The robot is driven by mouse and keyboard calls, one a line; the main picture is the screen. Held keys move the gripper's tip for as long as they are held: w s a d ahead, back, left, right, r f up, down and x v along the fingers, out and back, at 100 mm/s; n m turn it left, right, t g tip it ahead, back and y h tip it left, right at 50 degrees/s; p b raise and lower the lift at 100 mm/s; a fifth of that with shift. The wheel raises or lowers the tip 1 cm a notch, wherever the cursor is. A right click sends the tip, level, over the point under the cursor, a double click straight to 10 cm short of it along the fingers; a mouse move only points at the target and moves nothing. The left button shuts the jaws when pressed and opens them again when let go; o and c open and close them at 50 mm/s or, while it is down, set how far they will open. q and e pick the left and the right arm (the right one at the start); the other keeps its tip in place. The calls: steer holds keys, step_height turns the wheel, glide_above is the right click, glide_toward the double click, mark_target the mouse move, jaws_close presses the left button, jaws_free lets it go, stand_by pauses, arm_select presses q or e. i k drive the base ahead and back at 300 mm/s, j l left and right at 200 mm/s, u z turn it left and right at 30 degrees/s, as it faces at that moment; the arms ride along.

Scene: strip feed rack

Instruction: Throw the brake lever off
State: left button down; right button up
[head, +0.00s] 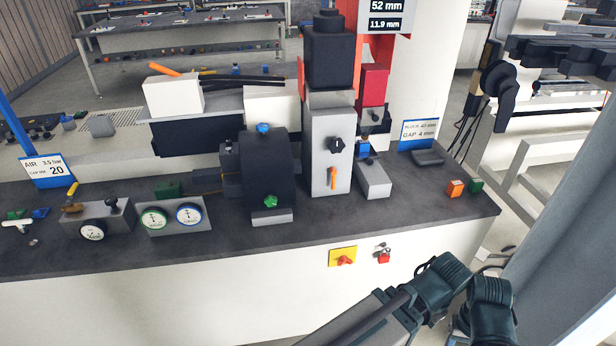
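An orange lever (333,178) stands roughly upright on the front of the tall grey housing (322,150), below a black knob (336,145). A second orange handle (164,70) sticks up by the white block at the back left. I cannot tell from any label which one is the brake lever. Part of my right arm (440,282) shows at the bottom right, in front of the bench and well below the levers. No gripper fingers show there. My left gripper is not in view.
The dark bench top (400,205) carries a black drum housing (268,175), a gauge box (175,217) and a valve box with a yellow lever (72,202). A red switch on a yellow plate (343,257) and a red button (383,257) sit on the front panel. Small orange (455,188) and green blocks lie right.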

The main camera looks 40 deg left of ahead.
mark_target(332, 171)
steer(key=u, duration=1.1)
